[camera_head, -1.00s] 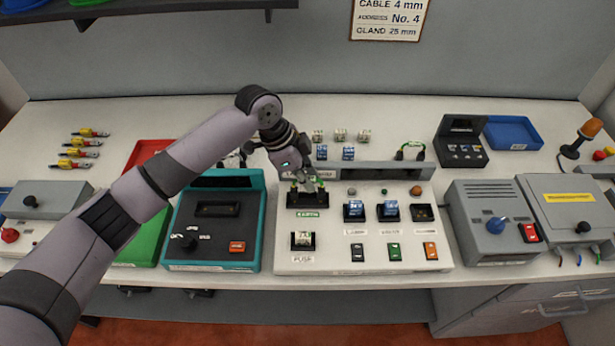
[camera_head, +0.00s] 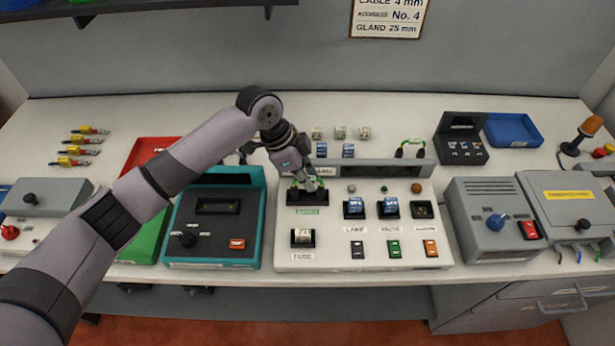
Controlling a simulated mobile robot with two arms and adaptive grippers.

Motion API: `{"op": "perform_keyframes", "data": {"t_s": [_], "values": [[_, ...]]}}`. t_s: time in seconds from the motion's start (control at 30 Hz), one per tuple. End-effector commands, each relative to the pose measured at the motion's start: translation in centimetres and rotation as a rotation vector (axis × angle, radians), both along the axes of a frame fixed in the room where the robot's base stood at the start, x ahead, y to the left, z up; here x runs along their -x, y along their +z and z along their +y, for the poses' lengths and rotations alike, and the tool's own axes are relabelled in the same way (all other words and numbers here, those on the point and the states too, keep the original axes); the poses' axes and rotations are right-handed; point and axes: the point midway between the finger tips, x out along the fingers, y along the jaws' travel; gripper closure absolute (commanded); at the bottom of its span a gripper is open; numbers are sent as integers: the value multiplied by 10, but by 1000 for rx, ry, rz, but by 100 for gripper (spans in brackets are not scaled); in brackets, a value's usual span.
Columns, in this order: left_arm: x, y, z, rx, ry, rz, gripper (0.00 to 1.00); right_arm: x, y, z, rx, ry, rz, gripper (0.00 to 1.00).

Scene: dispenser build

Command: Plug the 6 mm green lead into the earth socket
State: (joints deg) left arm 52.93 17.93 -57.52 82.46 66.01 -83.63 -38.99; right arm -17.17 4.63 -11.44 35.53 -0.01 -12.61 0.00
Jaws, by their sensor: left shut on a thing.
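My left gripper (camera_head: 308,184) is shut on a green lead (camera_head: 296,186), right over the black earth socket block (camera_head: 306,197) at the upper left of the white panel. Parts of the lead show on both sides of the fingers. The gripper hides much of it, and I cannot tell how deep its ends sit in the socket. A green label (camera_head: 307,211) lies just below the block. My right gripper is not in view.
The white panel (camera_head: 340,262) also bears blue modules (camera_head: 355,207), a fuse holder (camera_head: 303,238) and switches. A teal device (camera_head: 214,258) stands close on its left, a grey box (camera_head: 490,250) on its right. Small blocks (camera_head: 340,132) stand behind.

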Motion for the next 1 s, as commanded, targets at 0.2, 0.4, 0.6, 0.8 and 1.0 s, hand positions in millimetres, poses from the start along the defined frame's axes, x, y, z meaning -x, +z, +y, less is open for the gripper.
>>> {"op": "perform_keyframes", "data": {"t_s": [0.2,0.4,0.6,0.8,1.0], "values": [[0,1,0,1,0,0,100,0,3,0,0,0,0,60],[0,1,0,1,0,0,100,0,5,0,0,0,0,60],[0,0,0,0,0,0,100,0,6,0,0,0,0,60],[0,0,0,0,0,0,100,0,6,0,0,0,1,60],[0,0,0,1,0,0,100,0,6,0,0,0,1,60]]}}
